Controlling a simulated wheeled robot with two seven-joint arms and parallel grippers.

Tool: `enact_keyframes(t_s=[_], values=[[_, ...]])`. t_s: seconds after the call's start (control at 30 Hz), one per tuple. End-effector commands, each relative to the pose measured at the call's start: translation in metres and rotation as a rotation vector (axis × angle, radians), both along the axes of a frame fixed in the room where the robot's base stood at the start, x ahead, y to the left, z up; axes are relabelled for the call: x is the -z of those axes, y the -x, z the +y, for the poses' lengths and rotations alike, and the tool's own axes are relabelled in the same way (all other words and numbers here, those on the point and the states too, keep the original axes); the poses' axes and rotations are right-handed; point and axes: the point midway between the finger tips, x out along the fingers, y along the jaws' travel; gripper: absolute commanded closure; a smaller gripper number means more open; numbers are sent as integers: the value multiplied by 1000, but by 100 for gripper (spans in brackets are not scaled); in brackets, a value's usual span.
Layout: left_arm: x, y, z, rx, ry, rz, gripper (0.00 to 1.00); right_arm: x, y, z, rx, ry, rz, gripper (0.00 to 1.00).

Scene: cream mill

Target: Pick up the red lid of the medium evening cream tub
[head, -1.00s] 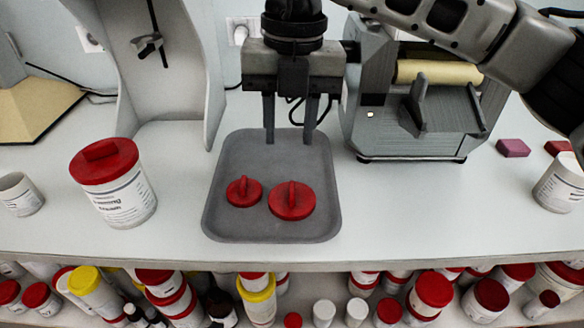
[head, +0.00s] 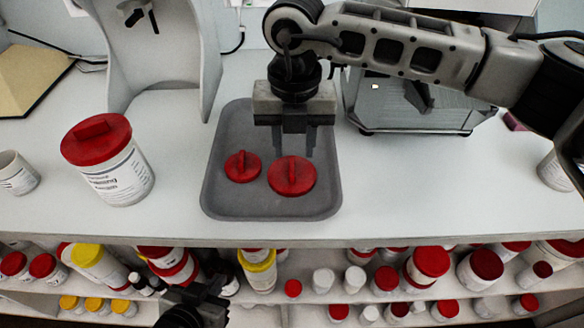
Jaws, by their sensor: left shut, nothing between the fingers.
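A grey tray (head: 222,205) on the counter holds two red lids with raised grips, a smaller lid (head: 242,166) on the left and a larger lid (head: 291,176) on the right. I cannot tell from labels which belongs to the medium evening cream tub. My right gripper (head: 293,150) points down over the tray, just behind the larger lid, with its fingers apart and nothing between them. My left gripper (head: 215,290) is low at the bottom, in front of the shelves, shut and empty.
A large white tub (head: 122,180) with a red lid stands left of the tray. Lidless white tubs stand at the far left (head: 18,173) and far right (head: 553,172). A grey machine (head: 420,115) is behind at right. Shelves below hold several tubs.

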Motion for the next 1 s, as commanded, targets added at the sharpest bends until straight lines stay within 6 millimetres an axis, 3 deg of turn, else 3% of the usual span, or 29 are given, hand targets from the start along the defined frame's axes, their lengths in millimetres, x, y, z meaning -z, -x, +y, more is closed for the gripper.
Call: enact_keyframes(t_s=[0.1, 0.23, 0.53, 0.57, 0.67, 0.7, 1.0], values=[[-11, -3, 2, -2, -3, -7, 100, 17, 3, 3, -1, 2, 6, 65], [-12, -4, 3, -4, -6, -11, 100, 35, 2, 3, 1, 2, 4, 65], [-7, -3, 4, -6, -8, -2, 100, 42, 2, 3, -1, 1, 1, 65], [-7, -3, 4, -6, -8, -2, 100, 42, 2, 3, -1, 1, 1, 68], [-7, -2, 4, -7, -7, -2, 100, 42, 2, 3, 0, 1, 1, 96], [-7, -2, 4, -7, -7, -2, 100, 42, 2, 3, 0, 1, 1, 100], [-8, -1, 4, -7, -5, -1, 100, 42, 1, 3, 0, 1, 1, 100]])
